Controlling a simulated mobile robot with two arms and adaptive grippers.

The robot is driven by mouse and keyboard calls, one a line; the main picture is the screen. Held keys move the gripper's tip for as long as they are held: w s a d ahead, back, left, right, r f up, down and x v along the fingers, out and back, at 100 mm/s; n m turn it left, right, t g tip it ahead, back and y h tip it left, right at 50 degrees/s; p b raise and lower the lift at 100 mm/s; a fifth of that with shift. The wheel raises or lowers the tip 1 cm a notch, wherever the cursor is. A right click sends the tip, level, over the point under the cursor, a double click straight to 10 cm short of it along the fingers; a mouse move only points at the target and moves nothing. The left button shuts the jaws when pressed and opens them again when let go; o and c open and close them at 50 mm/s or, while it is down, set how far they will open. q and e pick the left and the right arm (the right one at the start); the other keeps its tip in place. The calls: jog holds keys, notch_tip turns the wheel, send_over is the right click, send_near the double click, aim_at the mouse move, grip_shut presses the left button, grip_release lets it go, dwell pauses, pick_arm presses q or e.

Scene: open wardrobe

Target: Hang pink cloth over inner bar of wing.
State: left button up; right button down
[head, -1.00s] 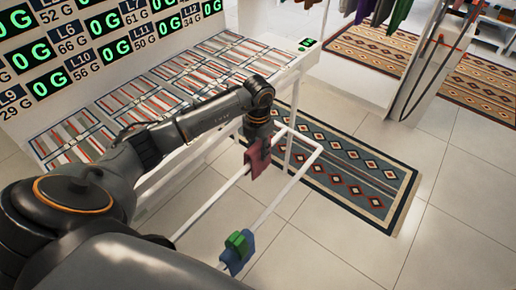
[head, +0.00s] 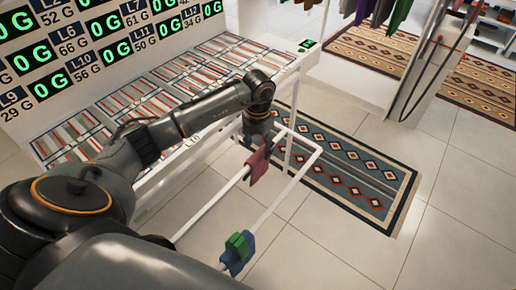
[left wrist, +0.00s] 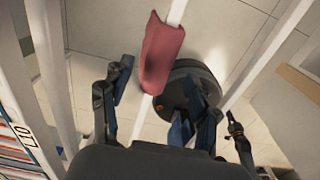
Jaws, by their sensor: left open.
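The pink cloth (head: 258,166) hangs draped over the inner bar (head: 212,206) of the wing, near its far end. In the left wrist view the pink cloth (left wrist: 162,52) lies across a white bar, just ahead of the fingers. My left gripper (head: 254,142) is at the cloth's upper left in the head view, close to the bar. Whether a finger still touches the cloth I cannot tell.
A white shelf counter with striped compartments (head: 165,75) stands on the left. A patterned rug (head: 350,175) lies beyond the wing. The tiled floor at right is clear.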

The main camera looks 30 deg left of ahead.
pick_arm(q)
notch_tip(320, 180, up, 11)
jog(key=shift+f, duration=0.2)
dwell(1.0)
